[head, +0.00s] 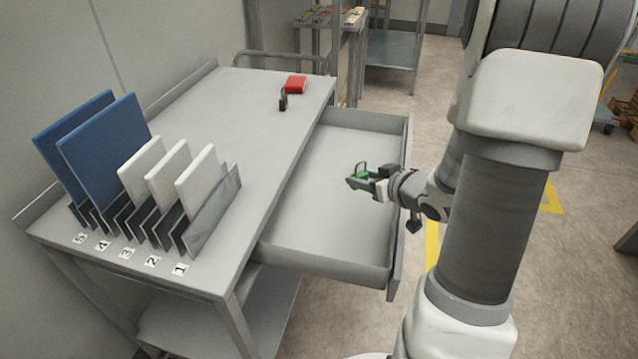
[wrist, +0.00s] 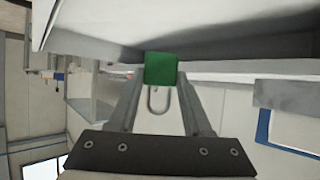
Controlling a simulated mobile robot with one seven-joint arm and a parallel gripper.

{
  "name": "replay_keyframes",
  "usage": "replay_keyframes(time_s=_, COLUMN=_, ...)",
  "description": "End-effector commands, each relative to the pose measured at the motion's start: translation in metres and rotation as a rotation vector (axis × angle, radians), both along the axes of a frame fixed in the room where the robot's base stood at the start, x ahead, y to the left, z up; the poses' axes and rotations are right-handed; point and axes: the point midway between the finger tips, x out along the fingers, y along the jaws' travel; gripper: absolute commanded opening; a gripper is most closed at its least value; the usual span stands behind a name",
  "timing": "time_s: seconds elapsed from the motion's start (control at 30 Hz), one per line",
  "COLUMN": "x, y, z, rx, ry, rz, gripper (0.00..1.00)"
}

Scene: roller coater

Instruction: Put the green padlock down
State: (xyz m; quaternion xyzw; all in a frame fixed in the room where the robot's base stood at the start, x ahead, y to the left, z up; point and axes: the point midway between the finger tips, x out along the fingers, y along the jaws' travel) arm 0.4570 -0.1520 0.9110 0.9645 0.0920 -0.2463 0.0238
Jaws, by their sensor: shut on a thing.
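In the head view my gripper (head: 369,179) is shut on the green padlock (head: 358,182), over the open drawer (head: 325,220) of the grey table. I cannot tell from the frames how high the padlock is above the drawer's floor.
The open drawer looks empty. The grey tabletop (head: 240,130) carries a black padlock (head: 283,100), a red block (head: 296,85) and a numbered rack with blue panels (head: 105,150) and white panels (head: 168,165). The middle of the tabletop is clear.

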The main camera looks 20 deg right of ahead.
Motion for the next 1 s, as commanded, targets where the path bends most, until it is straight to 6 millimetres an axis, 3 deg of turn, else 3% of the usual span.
replay_keyframes(time_s=0.17, x=0.013, y=0.013, z=-0.016, rx=0.001, ry=0.001, rz=0.008, gripper=0.00)
replay_keyframes(time_s=0.4, x=0.054, y=0.052, z=-0.050, rx=0.001, ry=0.001, rz=0.009, gripper=0.00)
replay_keyframes(time_s=0.6, x=0.078, y=0.073, z=-0.067, rx=0.000, ry=0.000, rz=0.006, gripper=0.00)
replay_keyframes(time_s=0.8, x=0.084, y=0.079, z=-0.076, rx=0.000, ry=0.001, rz=0.002, gripper=0.00)
replay_keyframes(time_s=1.0, x=0.084, y=0.079, z=-0.106, rx=0.000, ry=0.003, rz=0.003, gripper=0.00)
